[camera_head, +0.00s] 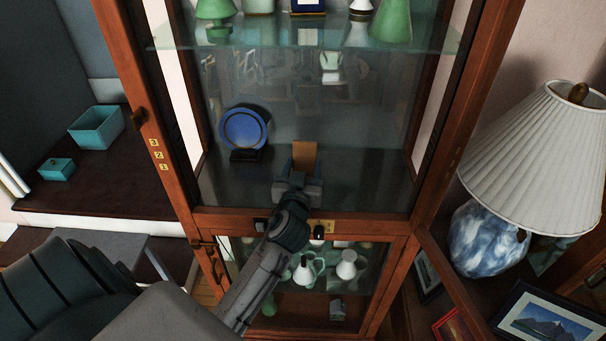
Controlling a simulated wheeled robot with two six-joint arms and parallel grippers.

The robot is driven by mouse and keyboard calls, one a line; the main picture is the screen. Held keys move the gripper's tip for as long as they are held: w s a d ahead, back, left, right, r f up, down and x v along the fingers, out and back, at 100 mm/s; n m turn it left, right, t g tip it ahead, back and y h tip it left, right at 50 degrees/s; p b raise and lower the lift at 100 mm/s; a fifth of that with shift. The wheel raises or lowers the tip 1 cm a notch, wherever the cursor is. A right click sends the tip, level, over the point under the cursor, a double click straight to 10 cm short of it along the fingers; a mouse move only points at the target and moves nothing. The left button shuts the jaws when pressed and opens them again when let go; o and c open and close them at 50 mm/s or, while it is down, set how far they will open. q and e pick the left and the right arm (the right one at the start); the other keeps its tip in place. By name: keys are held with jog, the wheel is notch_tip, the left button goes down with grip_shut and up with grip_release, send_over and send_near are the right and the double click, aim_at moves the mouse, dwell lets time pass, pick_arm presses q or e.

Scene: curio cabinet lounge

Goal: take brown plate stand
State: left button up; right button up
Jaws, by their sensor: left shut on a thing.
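A brown plate stand (304,153) is between the fingers of my left gripper (303,166), inside the cabinet above its lower shelf. My left gripper is shut on the stand, and the gripper body hides the stand's lower part. I cannot tell whether the stand touches the shelf. My left arm reaches in from the lower left over the cabinet's front rail. My right gripper is not in view.
A blue plate (243,129) on a dark stand (244,155) stands left of my gripper. A glass shelf (300,40) with green vases is above. The cabinet's wooden posts flank the opening. A lamp (546,165) and framed pictures (545,320) are at the right.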

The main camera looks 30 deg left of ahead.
pick_arm(q)
jog(key=shift+r, duration=0.75)
jog(key=s+a+r+b+v, duration=0.1)
jog(key=a+v, duration=0.1)
jog(key=v, duration=1.4)
jog(key=shift+r+b, duration=0.4)
